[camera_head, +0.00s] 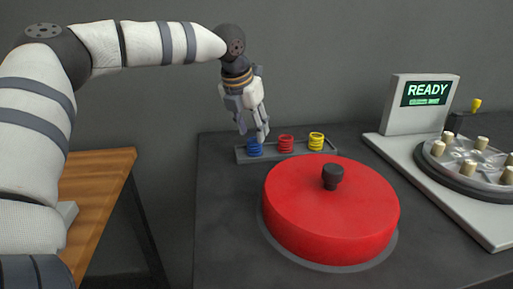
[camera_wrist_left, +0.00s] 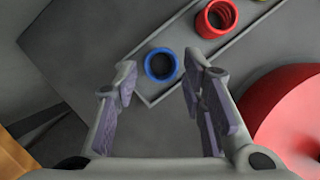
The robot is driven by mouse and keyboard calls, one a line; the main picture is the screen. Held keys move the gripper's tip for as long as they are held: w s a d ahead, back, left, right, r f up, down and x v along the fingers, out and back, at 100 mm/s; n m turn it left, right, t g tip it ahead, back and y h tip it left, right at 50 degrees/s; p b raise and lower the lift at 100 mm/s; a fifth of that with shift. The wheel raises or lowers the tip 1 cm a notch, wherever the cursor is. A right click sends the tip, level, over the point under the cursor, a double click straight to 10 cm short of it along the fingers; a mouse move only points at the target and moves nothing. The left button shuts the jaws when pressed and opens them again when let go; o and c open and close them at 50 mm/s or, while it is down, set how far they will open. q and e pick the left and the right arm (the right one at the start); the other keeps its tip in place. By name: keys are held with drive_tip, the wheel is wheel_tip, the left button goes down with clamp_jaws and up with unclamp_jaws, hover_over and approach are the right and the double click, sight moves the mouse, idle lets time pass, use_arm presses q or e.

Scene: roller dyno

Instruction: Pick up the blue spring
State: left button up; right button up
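The blue spring (camera_head: 254,148) stands at the left end of a small grey tray (camera_head: 300,153) at the back of the dark table. In the left wrist view the blue spring (camera_wrist_left: 161,65) shows from above as a ring, just ahead of and between the fingertips. My left gripper (camera_head: 253,137) points down, right over the spring. The left wrist view shows its two fingers (camera_wrist_left: 158,82) spread apart with nothing between the pads. Whether a fingertip touches the spring cannot be told. My right gripper is not in view.
A red spring (camera_head: 286,144) and a yellow spring (camera_head: 316,141) stand in the same tray. A large red round cover (camera_head: 328,215) with a black knob is in front. A machine with a READY screen (camera_head: 428,92) stands at right. A wooden table (camera_head: 100,190) is at left.

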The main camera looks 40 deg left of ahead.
sight(255, 139)
use_arm(q)
drive_tip(key=x, duration=0.5)
drive_tip(key=shift+s+d, duration=0.1)
drive_tip(key=shift+s, duration=0.1)
drive_tip(key=shift+r, duration=0.1)
drive_tip(key=shift+c, duration=0.2)
drive_tip(key=c, duration=0.7)
drive_tip(key=shift+r, duration=0.1)
drive_tip(key=shift+c, duration=0.2)
